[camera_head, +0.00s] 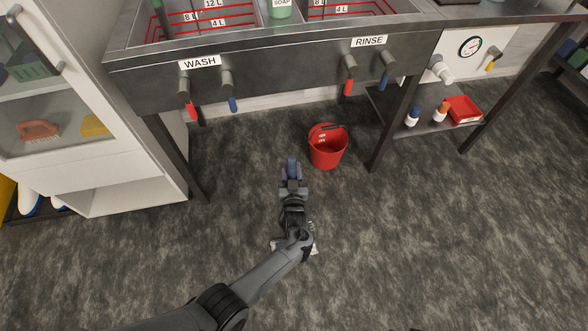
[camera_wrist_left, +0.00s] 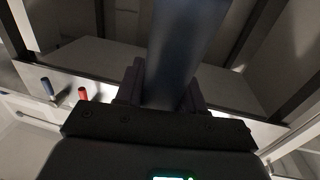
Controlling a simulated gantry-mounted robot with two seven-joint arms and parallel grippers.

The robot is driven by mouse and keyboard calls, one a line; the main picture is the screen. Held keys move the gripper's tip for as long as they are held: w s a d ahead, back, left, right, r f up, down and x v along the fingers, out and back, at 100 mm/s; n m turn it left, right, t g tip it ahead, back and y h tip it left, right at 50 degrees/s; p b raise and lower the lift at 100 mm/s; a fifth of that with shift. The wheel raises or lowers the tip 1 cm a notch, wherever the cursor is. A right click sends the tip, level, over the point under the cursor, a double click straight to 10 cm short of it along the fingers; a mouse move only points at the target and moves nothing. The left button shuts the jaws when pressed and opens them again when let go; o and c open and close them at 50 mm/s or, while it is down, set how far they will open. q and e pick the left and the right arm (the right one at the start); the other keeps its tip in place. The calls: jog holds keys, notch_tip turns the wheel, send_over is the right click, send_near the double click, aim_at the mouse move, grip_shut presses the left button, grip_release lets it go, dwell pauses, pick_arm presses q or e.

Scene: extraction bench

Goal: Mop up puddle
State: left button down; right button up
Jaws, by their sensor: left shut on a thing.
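My left gripper (camera_head: 292,174) reaches over the floor in the middle of the head view, its arm coming in from the lower left. It is shut on a dark blue-grey handle (camera_wrist_left: 182,45), which runs up between the fingers in the left wrist view. The blue end of the handle (camera_head: 291,163) shows just beyond the fingers in the head view. A whitish, ragged piece (camera_head: 314,247) shows low behind my wrist, mostly hidden; I cannot tell whether it joins the handle. No puddle can be made out on the mottled grey floor (camera_head: 420,250). My right gripper is not in view.
A red bucket (camera_head: 327,152) stands on the floor just beyond and right of my gripper. The steel sink bench (camera_head: 290,62) with taps spans the back. A white cabinet (camera_head: 120,172) stands at left, and a low shelf (camera_head: 440,122) at right. The right floor is clear.

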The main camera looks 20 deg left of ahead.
pick_arm(q)
jog(key=s+a+p, duration=0.1)
jog(key=s+a, duration=0.1)
jog(key=shift+a+p, duration=0.35)
jog(key=shift+a, duration=0.1)
jog(key=s+a+p, duration=0.2)
jog(key=a, duration=0.1)
jog(key=shift+f, duration=0.1)
dwell(0.5)
jog(key=shift+s+a, duration=0.1)
jog(key=shift+s+a+p, duration=0.45)
jog(key=shift+s+a, duration=0.1)
jog(key=shift+a, duration=0.15)
jog(key=shift+s+a+p, duration=0.45)
jog(key=shift+s+a, duration=0.05)
jog(key=shift+a, duration=0.2)
jog(key=shift+r, duration=0.3)
